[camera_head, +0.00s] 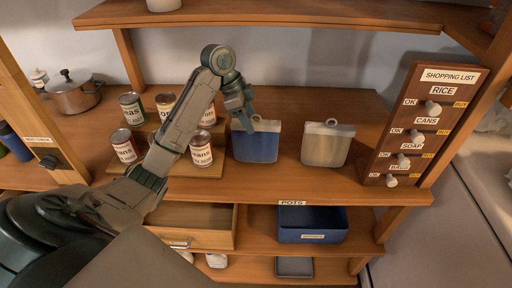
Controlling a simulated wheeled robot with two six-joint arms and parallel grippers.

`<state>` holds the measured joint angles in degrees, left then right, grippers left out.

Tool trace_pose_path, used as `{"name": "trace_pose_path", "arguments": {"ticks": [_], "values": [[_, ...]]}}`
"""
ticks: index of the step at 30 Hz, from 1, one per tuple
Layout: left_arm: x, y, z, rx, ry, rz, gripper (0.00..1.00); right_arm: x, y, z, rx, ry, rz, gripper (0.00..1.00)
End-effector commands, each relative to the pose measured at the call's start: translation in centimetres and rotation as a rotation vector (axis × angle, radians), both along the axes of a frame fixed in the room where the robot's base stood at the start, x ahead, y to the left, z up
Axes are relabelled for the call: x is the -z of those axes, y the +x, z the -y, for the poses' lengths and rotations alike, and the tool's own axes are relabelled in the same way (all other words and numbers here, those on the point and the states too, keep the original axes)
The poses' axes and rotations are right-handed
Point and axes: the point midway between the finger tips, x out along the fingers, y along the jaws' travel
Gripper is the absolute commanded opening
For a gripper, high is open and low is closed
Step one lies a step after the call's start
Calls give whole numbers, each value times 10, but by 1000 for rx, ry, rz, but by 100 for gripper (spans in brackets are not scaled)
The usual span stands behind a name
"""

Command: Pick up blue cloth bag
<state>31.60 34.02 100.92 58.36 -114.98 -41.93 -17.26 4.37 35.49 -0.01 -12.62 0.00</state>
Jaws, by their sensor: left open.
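The blue cloth bag (256,146) stands upright on the wooden shelf, with a pale top band partly hidden by my gripper. My left gripper (251,122) reaches in from the left and points down at the bag's top edge. Its jaws are open, and its fingers overlap the bag's upper part in the picture. I cannot tell whether they touch it. My right gripper is not in view.
A beige bag (325,146) stands just right of the blue one. Several cans (124,146) stand on a board at left, beneath my arm. A shopping list board (426,120) stands at right. An open drawer (200,222) and a blue bin (312,224) are below.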

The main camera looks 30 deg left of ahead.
Motion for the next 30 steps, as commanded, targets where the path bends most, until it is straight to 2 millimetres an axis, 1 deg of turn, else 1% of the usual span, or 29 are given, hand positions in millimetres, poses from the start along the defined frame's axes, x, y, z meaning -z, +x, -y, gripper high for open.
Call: {"name": "trace_pose_path", "arguments": {"ticks": [1, 2, 3, 6, 11, 12, 14, 15, 20, 30], "values": [[12, 1, 5, 1, -2, -1, 54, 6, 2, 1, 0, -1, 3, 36], [11, 2, 6, -1, -3, -2, 54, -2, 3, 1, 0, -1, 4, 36], [15, 3, 8, 0, -2, -4, 54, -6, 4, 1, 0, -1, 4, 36], [24, 5, 10, -1, -2, -1, 54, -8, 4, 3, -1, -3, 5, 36], [26, 5, 10, -1, 0, 0, 54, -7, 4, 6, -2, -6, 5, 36], [26, 5, 10, -1, 0, 0, 52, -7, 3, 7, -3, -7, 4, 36], [26, 5, 10, -1, 0, 0, 40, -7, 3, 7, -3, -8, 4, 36], [26, 5, 10, -1, 0, 0, 32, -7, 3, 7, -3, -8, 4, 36], [26, 5, 10, -1, 0, 0, 0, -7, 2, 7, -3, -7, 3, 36], [23, 5, 10, -1, 1, 2, 0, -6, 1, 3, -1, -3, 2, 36]]}}
